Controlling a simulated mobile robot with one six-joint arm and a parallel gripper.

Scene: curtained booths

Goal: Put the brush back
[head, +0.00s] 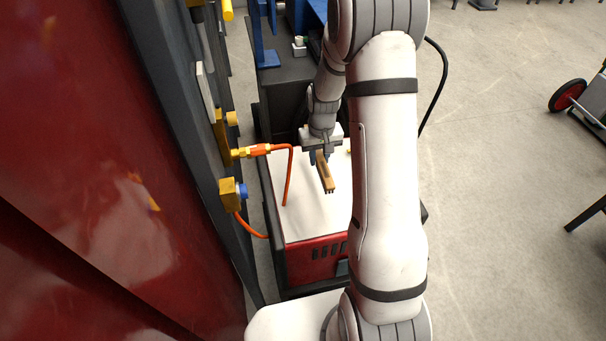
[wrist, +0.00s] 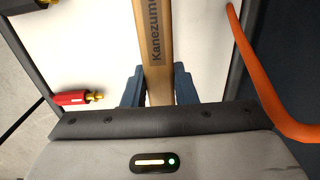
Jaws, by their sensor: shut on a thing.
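The brush (head: 325,173) has a tan wooden handle and a dark bristle end. My gripper (head: 318,155) is shut on it and holds it over the white top of a red machine. In the wrist view the brush handle (wrist: 154,45), printed "Kanezum…", runs up the picture between the dark fingers of my gripper (wrist: 158,85). The bristle end is out of the wrist view. I cannot tell whether the brush touches the white top.
The white top (head: 300,215) sits on a red welding-type machine (head: 315,262). An orange hose (head: 290,175) with brass fittings hangs at its left. A red-and-brass connector (wrist: 78,97) lies on the white top. A dark red curtain (head: 90,180) stands at left. Open floor (head: 500,150) is at right.

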